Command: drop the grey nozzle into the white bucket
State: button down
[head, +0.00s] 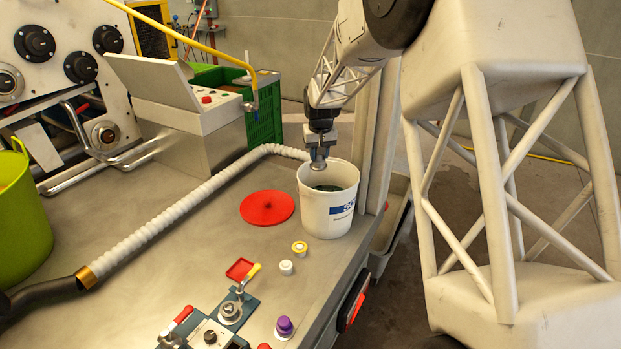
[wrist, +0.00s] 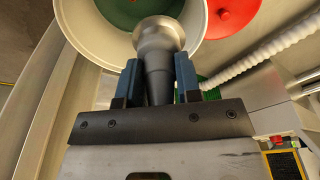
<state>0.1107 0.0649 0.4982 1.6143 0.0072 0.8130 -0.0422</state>
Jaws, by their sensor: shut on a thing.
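The white bucket (head: 326,212) stands on the metal table near its right edge, with blue lettering on its side and something green inside. It also shows at the top of the wrist view (wrist: 95,40). My gripper (head: 319,158) is over the bucket's mouth, pointing down. In the wrist view its blue fingers (wrist: 158,85) are shut on the grey nozzle (wrist: 159,45), whose wide round end points out toward the bucket. In the head view the nozzle (head: 318,164) shows small at the bucket's rim height; whether it is just above or slightly inside the rim is hard to tell.
A red round lid (head: 267,208) lies left of the bucket. A white ribbed hose (head: 190,212) runs across the table behind it. Small caps, a toggle clamp (head: 232,308) and a purple knob (head: 285,326) are at the front. A green bucket (head: 20,225) stands far left.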

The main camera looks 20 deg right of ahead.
jog(key=w+d+f+n, duration=0.1)
jog(key=w+d, duration=0.1)
jog(key=d, duration=0.4)
jog(key=shift+w, duration=0.25)
jog(key=shift+f, duration=0.15)
jog(key=shift+f, duration=2.9)
jog(key=c, duration=0.7)
grip_release()
jog(key=shift+c, duration=0.2)
